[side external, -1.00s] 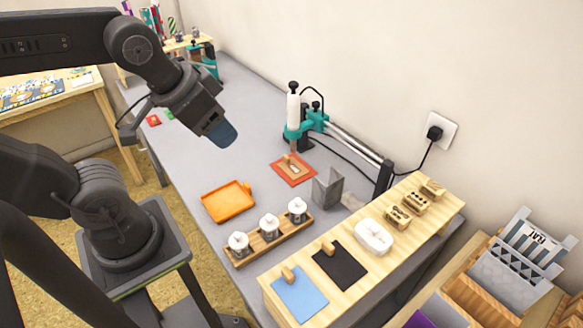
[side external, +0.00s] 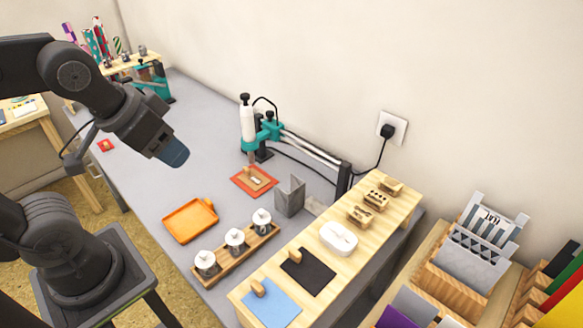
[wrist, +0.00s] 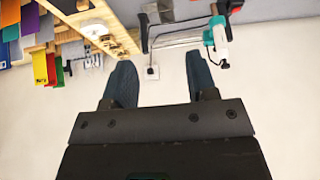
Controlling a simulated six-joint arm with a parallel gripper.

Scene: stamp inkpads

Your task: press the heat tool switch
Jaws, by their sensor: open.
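The heat tool (side external: 247,125) is a white upright cylinder with a black knob on top. It sits in a teal clamp at the end of metal rails on the grey bench. The heat tool (wrist: 219,35) also shows in the wrist view, upper right. I cannot make out which part is its switch. My gripper (side external: 174,153) is in the air over the bench, left of the heat tool and apart from it. In the wrist view my gripper (wrist: 163,84) has its two blue-grey fingers spread wide with nothing between them.
A red-orange pad (side external: 255,181) lies beneath the heat tool. A black cable runs to a wall socket (side external: 391,128). A wooden shelf (side external: 345,272) borders the right.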

